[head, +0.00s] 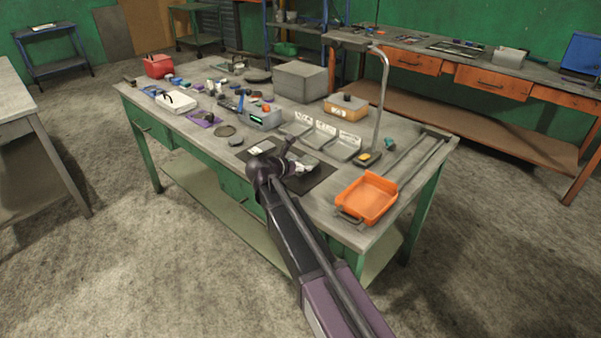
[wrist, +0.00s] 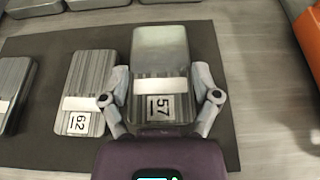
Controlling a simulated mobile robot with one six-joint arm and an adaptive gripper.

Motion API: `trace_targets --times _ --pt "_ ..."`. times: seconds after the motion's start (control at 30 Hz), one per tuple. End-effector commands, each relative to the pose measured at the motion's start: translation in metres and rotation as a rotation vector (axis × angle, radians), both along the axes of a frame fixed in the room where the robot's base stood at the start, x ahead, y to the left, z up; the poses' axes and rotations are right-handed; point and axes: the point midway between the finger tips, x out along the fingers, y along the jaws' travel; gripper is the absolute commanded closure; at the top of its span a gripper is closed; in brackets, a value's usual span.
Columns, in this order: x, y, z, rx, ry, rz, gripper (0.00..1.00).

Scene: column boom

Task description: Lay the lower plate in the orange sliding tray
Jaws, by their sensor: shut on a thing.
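My gripper (wrist: 160,97) is shut on a grey metal plate labelled 57 (wrist: 160,50), one finger on each long side. In the head view my gripper (head: 301,168) is over the dark mat (head: 318,181); whether the plate touches the mat is unclear. A second ribbed plate labelled 62 (wrist: 86,75) lies on the mat left of the held one in the wrist view. Part of another plate (wrist: 12,85) shows at the left edge. The orange sliding tray (head: 366,198) is at the table's front right corner and looks empty; an orange edge shows in the wrist view (wrist: 306,35).
Grey bins with white labels (head: 341,147) stand behind the mat. A bent metal lamp stand (head: 383,90) rises behind the tray, and rails (head: 411,160) run back from it. Bare tabletop lies between mat and tray.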

Motion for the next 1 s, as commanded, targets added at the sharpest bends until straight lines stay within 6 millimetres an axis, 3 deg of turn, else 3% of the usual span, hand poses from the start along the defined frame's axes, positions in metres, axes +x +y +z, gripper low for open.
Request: trace_targets --times 0.23,0.8,0.83,0.9,1.0 --pt "0.000 0.000 -0.018 -0.002 -0.001 0.000 0.81" --pt "0.000 0.000 -0.022 -0.002 -0.001 0.000 0.81" --pt "0.000 0.000 -0.023 0.000 0.000 0.000 0.18" --pt "0.000 0.000 -0.022 0.000 0.000 0.000 0.00" --pt "0.000 0.000 -0.022 0.000 0.000 0.000 0.00"
